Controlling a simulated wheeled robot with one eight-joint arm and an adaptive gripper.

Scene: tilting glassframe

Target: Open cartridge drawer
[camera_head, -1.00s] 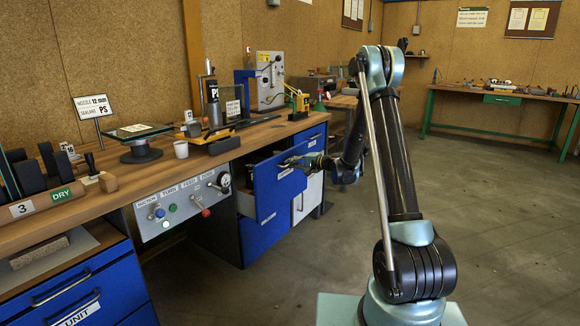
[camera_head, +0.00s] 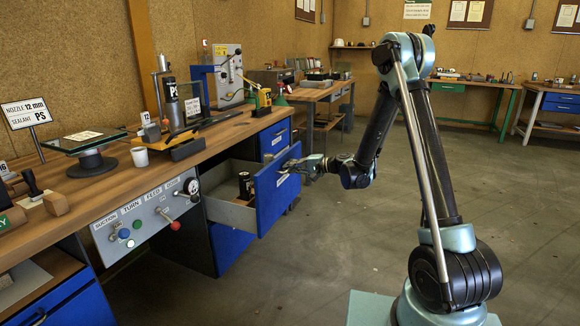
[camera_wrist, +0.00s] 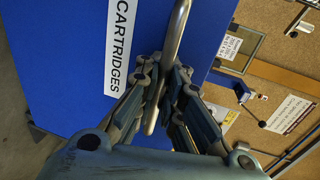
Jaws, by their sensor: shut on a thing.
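The cartridge drawer (camera_head: 272,196) is a blue-fronted drawer under the workbench. It stands pulled out, so its grey inside shows in the head view, with a dark cylinder (camera_head: 245,186) standing in it. In the wrist view its blue front (camera_wrist: 70,50) carries a white "CARTRIDGES" label (camera_wrist: 120,40). My gripper (camera_head: 292,167) is at the drawer's front. In the wrist view my gripper (camera_wrist: 160,95) is shut on the metal bar handle (camera_wrist: 177,30), with a finger on each side.
The wooden workbench (camera_head: 110,190) carries a turntable with a glass plate (camera_head: 90,140), a white cup (camera_head: 140,157) and tools. A panel with knobs and levers (camera_head: 150,215) is left of the drawer. Open floor (camera_head: 330,260) lies in front of the drawer.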

